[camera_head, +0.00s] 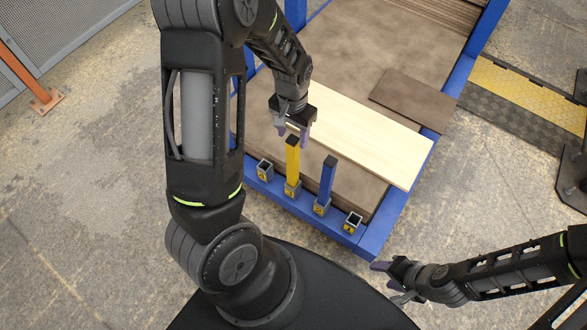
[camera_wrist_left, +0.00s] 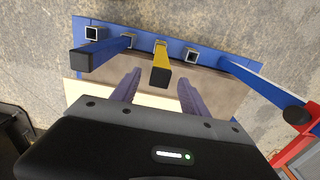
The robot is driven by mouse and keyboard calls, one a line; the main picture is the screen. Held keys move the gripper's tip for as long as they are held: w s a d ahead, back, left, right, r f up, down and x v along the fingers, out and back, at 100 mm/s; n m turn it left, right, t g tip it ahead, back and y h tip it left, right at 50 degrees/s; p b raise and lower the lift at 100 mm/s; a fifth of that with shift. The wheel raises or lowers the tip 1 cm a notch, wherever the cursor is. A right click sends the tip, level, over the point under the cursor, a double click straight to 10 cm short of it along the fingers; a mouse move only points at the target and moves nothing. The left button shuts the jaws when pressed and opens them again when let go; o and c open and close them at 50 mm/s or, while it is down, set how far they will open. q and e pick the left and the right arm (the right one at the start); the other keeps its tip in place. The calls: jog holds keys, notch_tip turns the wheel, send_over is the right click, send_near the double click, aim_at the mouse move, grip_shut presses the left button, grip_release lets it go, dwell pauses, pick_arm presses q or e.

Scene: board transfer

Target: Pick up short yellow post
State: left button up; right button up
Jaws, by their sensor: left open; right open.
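The short yellow post (camera_head: 292,162) stands upright in a socket on the front rail of the blue frame, with a dark top. My left gripper (camera_head: 295,137) is open just above and behind the post's top. In the left wrist view the yellow post (camera_wrist_left: 161,66) shows between and beyond the two purple fingers of my left gripper (camera_wrist_left: 160,92); I cannot tell whether they touch it. My right gripper (camera_head: 388,280) is open and empty at the lower right, away from the frame.
A short blue post (camera_head: 327,180) stands in the socket beside the yellow one. Empty sockets (camera_head: 352,222) sit at the rail's ends. A pale board (camera_head: 370,140) and a brown board (camera_head: 412,100) lie on the blue frame (camera_head: 372,238) behind the posts.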

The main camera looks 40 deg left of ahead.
aim_at(292, 149)
pick_arm(q)
jog(key=shift+f, duration=1.15)
notch_tip(292, 149, down, 5)
jog(key=shift+f+b, duration=0.15)
jog(key=shift+b, duration=0.65)
grip_shut()
dwell(0.7)
